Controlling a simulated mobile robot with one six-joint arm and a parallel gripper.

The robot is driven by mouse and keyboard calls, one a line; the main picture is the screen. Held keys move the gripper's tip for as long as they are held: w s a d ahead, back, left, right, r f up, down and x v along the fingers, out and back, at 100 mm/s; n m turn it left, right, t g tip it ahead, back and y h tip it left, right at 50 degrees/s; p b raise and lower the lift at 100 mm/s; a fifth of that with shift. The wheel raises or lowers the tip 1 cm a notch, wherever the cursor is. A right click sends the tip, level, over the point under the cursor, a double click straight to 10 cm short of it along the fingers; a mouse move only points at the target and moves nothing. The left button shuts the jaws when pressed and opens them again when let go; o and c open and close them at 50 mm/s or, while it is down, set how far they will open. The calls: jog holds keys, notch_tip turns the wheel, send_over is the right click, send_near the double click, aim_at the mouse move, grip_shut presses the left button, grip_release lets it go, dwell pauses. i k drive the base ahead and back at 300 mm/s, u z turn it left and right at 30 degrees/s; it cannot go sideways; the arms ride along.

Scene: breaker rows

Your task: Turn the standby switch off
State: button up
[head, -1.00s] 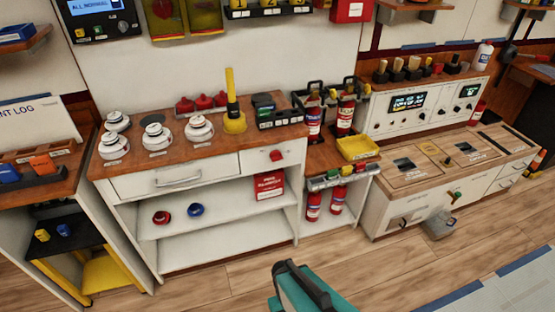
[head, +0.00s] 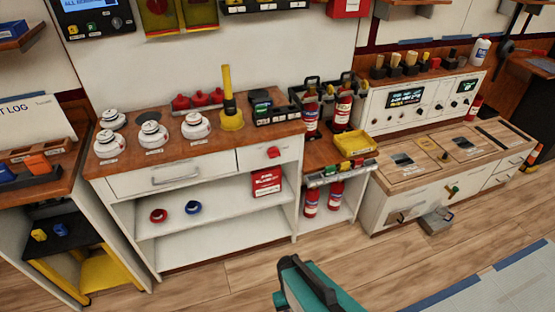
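No switch in the head view can be told as the standby switch, since the labels are too small to read. A white control panel (head: 372,115) with two dark displays and several small knobs or switches stands on the right bench. A teal and black part of my arm rises from the bottom edge, in front of the floor and well short of the benches. My gripper's fingers do not show.
White detectors (head: 151,136) and a yellow upright tool (head: 229,100) stand on the middle bench (head: 180,115). Red extinguishers (head: 343,105) and a yellow tray (head: 355,143) are to its right. A grey pedal-like box (head: 437,221) sits by the right cabinet. The wooden floor (head: 230,285) in front is largely clear.

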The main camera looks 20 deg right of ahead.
aim_at(273, 153)
jog(key=z, duration=0.05)
jog(key=k, duration=1.35)
jog(key=u, duration=1.45)
jog(key=i, duration=1)
jog(key=z, duration=0.1)
